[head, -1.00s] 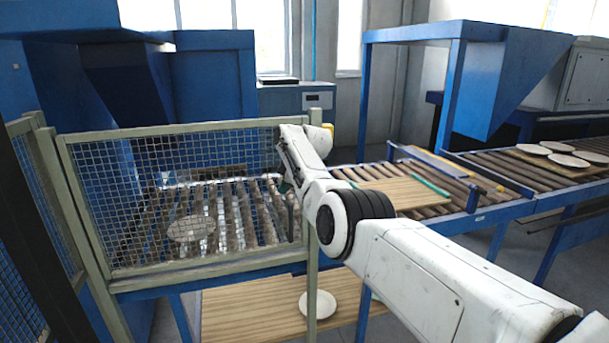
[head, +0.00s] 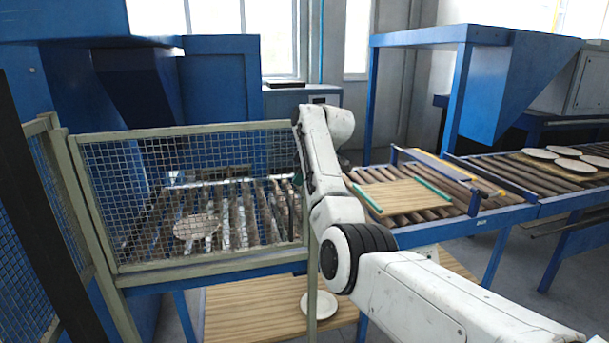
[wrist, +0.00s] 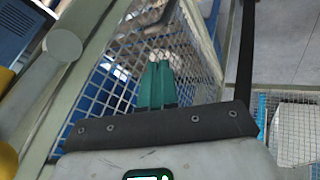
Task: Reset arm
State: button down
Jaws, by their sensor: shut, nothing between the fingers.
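My gripper (wrist: 157,85) shows in the wrist view as two teal fingers side by side, touching, with nothing between them. It points at the wire mesh fence (wrist: 199,72); I cannot tell whether it touches the mesh. In the head view my white arm reaches up beside the right post of the mesh fence (head: 190,195), and the gripper is hidden behind the arm's wrist. A round plate (head: 196,227) lies on the rollers behind the mesh.
A wooden board (head: 400,195) with green edges lies on the roller conveyor (head: 500,200) right of the arm. Several plates (head: 566,151) sit at the far right. Below, a plate (head: 319,304) rests on a wooden board (head: 255,310). A blue frame (head: 463,90) stands behind.

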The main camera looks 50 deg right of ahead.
jog(key=shift+v, duration=1.05)
jog(key=shift+d, duration=0.1)
jog(key=s+a+f+m+g, duration=0.1)
jog(key=s+a+f, duration=0.5)
jog(key=f, duration=0.4)
jog(key=s+a+f+m+g, duration=0.15)
jog(key=s+a+f, duration=0.25)
jog(key=a+f, duration=0.5)
jog(key=s+a+f+m+g, duration=0.15)
jog(key=s+a+f, duration=0.35)
jog(key=f, duration=0.6)
jog(key=s+a+f+m, duration=0.1)
jog(key=s+a+f, duration=0.1)
jog(key=s+a, duration=0.3)
jog(key=s+a+f+m+g, duration=0.1)
jog(key=s+a, duration=0.4)
jog(key=s, duration=0.8)
jog(key=s+a+f+m+g, duration=0.1)
jog(key=s+a+f, duration=0.1)
jog(key=s+a, duration=0.3)
jog(key=s, duration=0.4)
jog(key=shift+a+f+y, duration=0.15)
jog(key=shift+f+y, duration=0.25)
